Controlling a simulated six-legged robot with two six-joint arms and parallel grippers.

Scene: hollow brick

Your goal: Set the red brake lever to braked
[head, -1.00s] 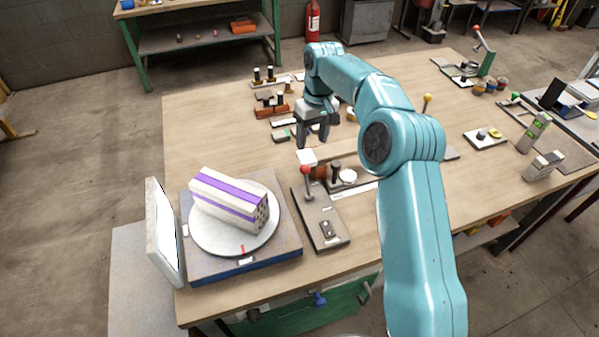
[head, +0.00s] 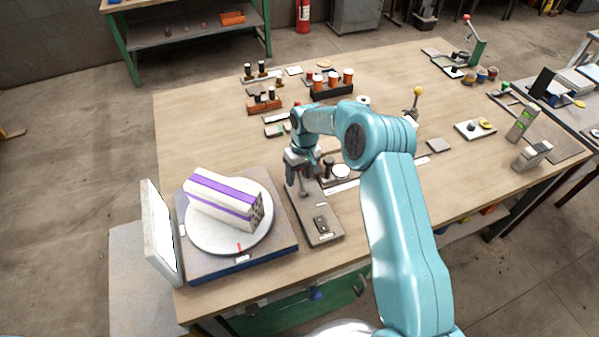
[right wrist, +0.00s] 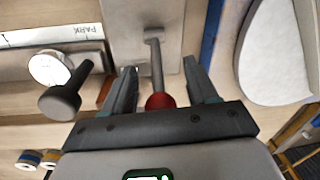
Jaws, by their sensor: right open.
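The red brake lever's ball knob (right wrist: 160,101) shows in the right wrist view at the end of a grey rod, between the spread fingers of my right gripper (right wrist: 163,88). The gripper looks open, and I see no finger pressed on the knob. The lever's grey base plate (head: 312,213) lies on the workbench right of the turntable, and it also shows in the right wrist view (right wrist: 126,25). In the head view my right gripper (head: 297,185) is over the far part of this plate and hides the knob. My left gripper is not in view.
A white and purple hollow brick (head: 222,198) lies on a round turntable (head: 220,238) just left of the lever. A white panel (head: 160,232) stands beside it. A dark knob (right wrist: 60,103) and a PARK label (right wrist: 88,30) are close to the gripper.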

